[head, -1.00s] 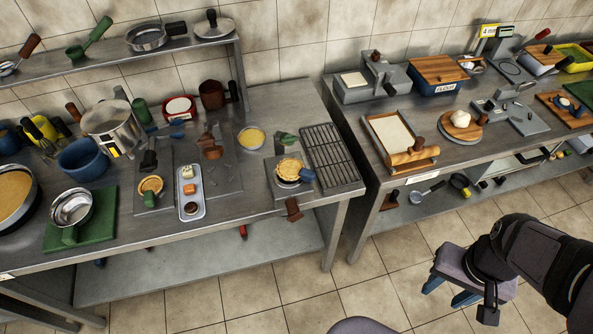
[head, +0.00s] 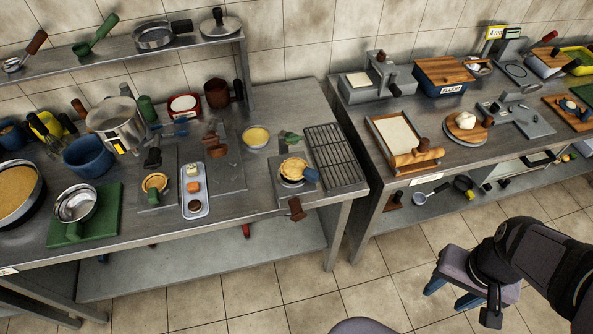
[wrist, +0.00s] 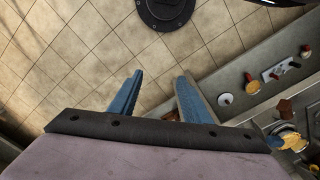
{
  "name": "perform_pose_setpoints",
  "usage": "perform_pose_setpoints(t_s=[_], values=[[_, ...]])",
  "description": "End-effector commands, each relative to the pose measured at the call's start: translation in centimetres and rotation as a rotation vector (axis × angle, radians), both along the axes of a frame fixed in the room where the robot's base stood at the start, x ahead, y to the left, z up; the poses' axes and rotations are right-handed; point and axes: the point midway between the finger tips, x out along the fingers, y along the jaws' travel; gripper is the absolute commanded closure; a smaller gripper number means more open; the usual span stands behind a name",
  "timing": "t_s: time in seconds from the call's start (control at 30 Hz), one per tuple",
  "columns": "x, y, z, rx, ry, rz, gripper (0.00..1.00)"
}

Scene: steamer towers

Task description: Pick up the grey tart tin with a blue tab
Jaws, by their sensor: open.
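A round golden tart (head: 293,166) sits in a grey tin with a blue tab (head: 311,175) on a metal stand near the right end of the left table, by the wire rack. It seems to show at the right edge of the wrist view (wrist: 293,141), partly cut off. My gripper (head: 451,292) is open and empty, above the floor to the right of and in front of that table, well apart from the tin. In the wrist view its two blue fingers (wrist: 160,78) are spread over floor tiles.
Another small tart (head: 154,183) and a tray of small items (head: 195,206) lie left of the tin. A pale yellow tart (head: 255,138) stands behind. A wire rack (head: 335,156) is at its right. A brown tab (head: 296,208) juts at the front edge. The floor between tables is clear.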

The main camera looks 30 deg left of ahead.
Motion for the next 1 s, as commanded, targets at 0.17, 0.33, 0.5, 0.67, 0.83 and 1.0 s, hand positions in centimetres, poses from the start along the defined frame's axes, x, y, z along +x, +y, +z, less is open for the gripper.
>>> perform_pose_setpoints(t_s=[0.17, 0.33, 0.5, 0.67, 0.83, 1.0], values=[[0.0, 0.8, -0.6, 0.000, 0.001, 0.036, 0.56], [-1.9, 3.2, -4.2, -0.007, 0.097, 0.158, 0.56], [-1.9, 6.6, -8.2, -0.029, 0.187, 0.313, 0.56], [2.9, 13.2, -11.1, -0.008, 0.165, 0.418, 0.56], [8.1, 21.4, -12.3, 0.065, 0.107, 0.522, 0.56], [13.5, 28.7, -10.3, 0.176, 0.005, 0.703, 0.56]])
